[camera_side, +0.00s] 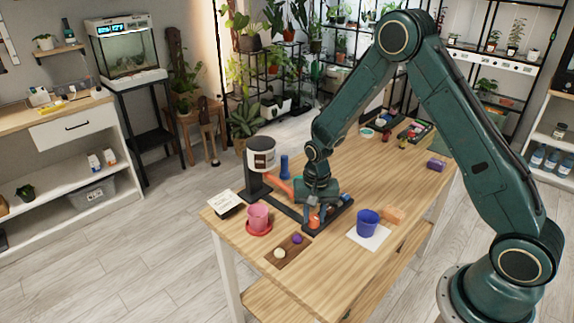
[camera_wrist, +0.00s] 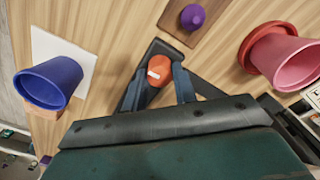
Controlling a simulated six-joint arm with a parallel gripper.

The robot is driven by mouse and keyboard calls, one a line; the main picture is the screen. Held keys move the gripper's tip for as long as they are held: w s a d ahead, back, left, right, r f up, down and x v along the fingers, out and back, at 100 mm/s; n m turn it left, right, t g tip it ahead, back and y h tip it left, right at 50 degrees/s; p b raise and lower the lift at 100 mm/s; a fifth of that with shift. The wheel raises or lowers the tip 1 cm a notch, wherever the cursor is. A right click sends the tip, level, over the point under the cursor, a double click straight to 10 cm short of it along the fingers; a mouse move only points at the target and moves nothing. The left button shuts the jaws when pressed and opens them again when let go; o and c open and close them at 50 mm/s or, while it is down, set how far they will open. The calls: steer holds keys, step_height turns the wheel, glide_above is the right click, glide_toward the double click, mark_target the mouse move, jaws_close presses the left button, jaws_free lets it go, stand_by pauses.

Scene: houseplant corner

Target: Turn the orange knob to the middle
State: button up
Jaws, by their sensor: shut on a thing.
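The orange knob (camera_side: 314,222) sits on a dark base plate (camera_side: 343,207) near the front of the wooden table. In the wrist view, the orange knob (camera_wrist: 160,64) shows a short pale mark on its top, towards its lower left. My gripper (camera_side: 318,213) points down over it. In the wrist view, the two fingers of my gripper (camera_wrist: 158,70) stand on either side of the knob and are shut on it. The fingers and palm hide part of the base plate, and I cannot make out any scale around the knob.
A brown board (camera_side: 283,259) holds a purple piece (camera_side: 297,239) and a pale ball (camera_side: 279,253).

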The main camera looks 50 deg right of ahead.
mark_target(314, 217)
steer(key=o, duration=1)
steer(key=shift+c, duration=0.2)
steer(key=shift+r, duration=0.1)
step_height(314, 217, up, 14)
stand_by(0.3)
